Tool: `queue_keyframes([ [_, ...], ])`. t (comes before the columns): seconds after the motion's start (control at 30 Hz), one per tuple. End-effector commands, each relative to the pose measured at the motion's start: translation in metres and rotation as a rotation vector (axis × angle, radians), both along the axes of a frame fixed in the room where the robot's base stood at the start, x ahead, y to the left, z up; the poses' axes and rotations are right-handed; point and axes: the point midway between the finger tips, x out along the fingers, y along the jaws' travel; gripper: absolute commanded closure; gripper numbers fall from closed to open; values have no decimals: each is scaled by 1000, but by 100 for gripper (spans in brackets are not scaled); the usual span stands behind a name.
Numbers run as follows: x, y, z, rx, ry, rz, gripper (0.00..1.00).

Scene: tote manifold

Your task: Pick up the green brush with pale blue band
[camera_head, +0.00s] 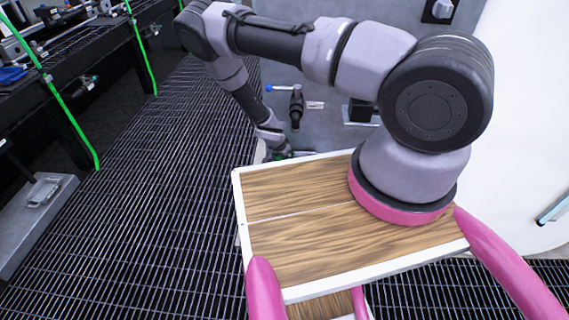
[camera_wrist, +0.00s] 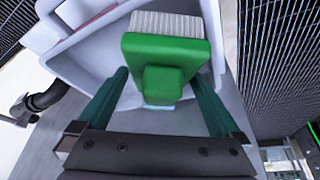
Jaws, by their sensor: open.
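The green brush (camera_wrist: 165,55) shows large in the wrist view, with pale bristles at its far side and a sliver of pale blue band (camera_wrist: 160,107) at its near edge. It lies in or over a light grey tote (camera_wrist: 85,62). My gripper (camera_wrist: 163,82) is open, with one dark green finger on each side of the brush. I cannot tell whether the fingers touch it. In the head view my gripper (camera_head: 278,152) is low, beyond the far left corner of my wooden top, and the brush cannot be made out there.
In the wrist view a pinkish-red item (camera_wrist: 55,28) and a white item (camera_wrist: 85,10) lie near the tote's upper left. A black fitting (camera_wrist: 32,102) is left of the tote. Open grating (camera_head: 150,190) covers the left.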

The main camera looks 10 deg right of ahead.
Motion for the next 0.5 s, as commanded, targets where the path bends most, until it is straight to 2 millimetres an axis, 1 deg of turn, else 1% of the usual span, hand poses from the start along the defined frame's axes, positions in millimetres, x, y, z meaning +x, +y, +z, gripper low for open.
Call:
queue_keyframes([
  [0.13, 0, 0, 0, 0, 0, 0, 0],
  [0.17, 0, 0, 0, 0, 0, 0, 12],
  [0.2, 0, 0, 0, 0, 0, 0, 27],
  [0.27, 0, 0, 0, 0, 0, 0, 50],
  [0.3, 0, 0, 0, 0, 0, 0, 65],
  [0.33, 0, 0, 0, 0, 0, 0, 76],
  [0.37, 0, 0, 1, 0, 0, 0, 80],
  [0.4, 0, 0, 0, 0, 0, 0, 90],
  [0.5, 0, 0, 1, 0, 0, 0, 90],
])
